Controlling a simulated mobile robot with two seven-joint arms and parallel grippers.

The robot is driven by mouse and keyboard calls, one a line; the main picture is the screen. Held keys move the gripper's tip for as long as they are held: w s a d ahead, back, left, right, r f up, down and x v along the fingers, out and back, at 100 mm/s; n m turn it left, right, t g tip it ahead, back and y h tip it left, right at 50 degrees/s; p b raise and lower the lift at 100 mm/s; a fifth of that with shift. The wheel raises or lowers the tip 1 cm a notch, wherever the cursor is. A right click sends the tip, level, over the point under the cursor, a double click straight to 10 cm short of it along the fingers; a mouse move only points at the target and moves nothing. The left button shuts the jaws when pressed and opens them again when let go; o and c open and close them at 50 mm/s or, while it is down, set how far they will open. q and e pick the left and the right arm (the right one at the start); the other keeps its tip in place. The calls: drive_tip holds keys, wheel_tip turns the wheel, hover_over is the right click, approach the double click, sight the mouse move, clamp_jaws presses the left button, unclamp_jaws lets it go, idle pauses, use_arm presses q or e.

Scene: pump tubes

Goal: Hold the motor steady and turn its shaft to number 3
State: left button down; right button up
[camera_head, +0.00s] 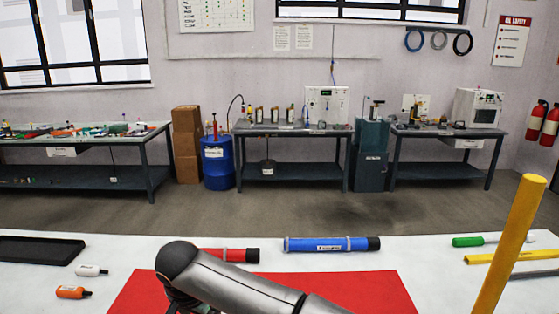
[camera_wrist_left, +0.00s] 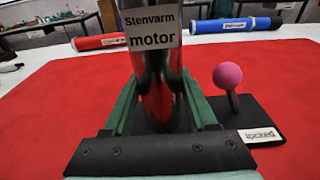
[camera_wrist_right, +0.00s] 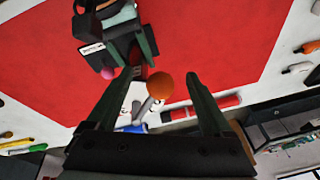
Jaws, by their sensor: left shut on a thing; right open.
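The motor (camera_wrist_left: 154,75) is a shiny metal cylinder with a white label reading "Stenvarm motor". It stands between the green fingers of my left gripper (camera_wrist_left: 158,88), which is shut on it. A pink ball lever (camera_wrist_left: 228,78) beside it rises from a black plate with a "locked" label (camera_wrist_left: 260,135). In the right wrist view, an orange ball (camera_wrist_right: 159,85) on a grey metal arm (camera_wrist_right: 146,109) lies in line with the gap of my open right gripper (camera_wrist_right: 160,78). It appears untouched by the fingers. The shaft's numbers are not readable. Neither gripper shows in the head view.
A red mat (camera_head: 365,291) covers the white table's middle. A red tube (camera_head: 225,255) and blue tube (camera_head: 325,244) lie at its far edge. A black tray (camera_head: 40,250) and small bottles lie left. A yellow post (camera_head: 512,240) stands at the right, beside a green-handled tool (camera_head: 470,241).

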drive_tip(key=v, duration=0.6)
drive_tip(key=shift+r, duration=0.4)
drive_tip(key=shift+c, duration=0.2)
drive_tip(key=shift+s+r, duration=0.1)
drive_tip(key=shift+r, duration=0.1)
drive_tip(key=shift+c, duration=0.6)
drive_tip(key=shift+n, duration=0.4)
drive_tip(key=shift+x, duration=3.7)
drive_tip(key=shift+c, duration=0.3)
clamp_jaws()
